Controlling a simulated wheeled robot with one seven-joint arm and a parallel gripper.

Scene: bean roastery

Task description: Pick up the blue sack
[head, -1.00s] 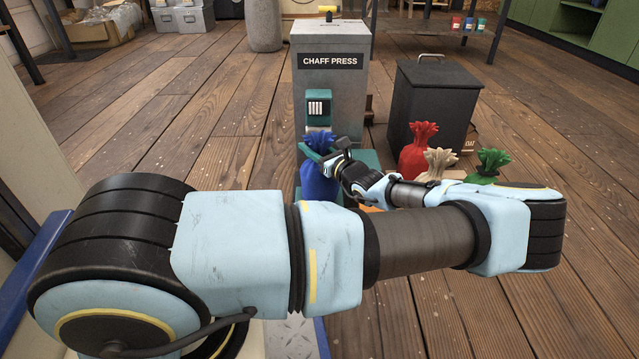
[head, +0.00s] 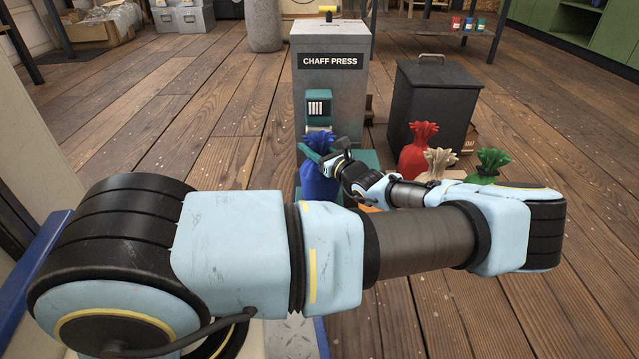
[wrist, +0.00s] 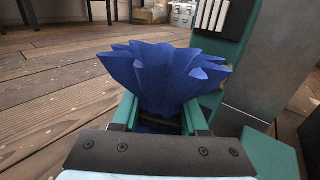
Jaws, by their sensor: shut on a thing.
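The blue sack (head: 319,183) stands upright at the front of the grey chaff press (head: 331,100), its gathered neck flaring out at the top. My gripper (head: 325,156) reaches it from the right, and its teal fingers are shut around the neck of the sack. In the wrist view the ruffled blue top (wrist: 165,75) rises between the two fingers (wrist: 160,115). The lower body of the sack is partly hidden by my arm in the head view. I cannot tell whether its base touches anything.
A red sack (head: 416,152), a beige sack (head: 438,163) and a green sack (head: 490,163) stand to the right, partly behind my arm. A dark lidded bin (head: 432,105) is behind them. Wooden floor (head: 190,120) is clear to the left of the press.

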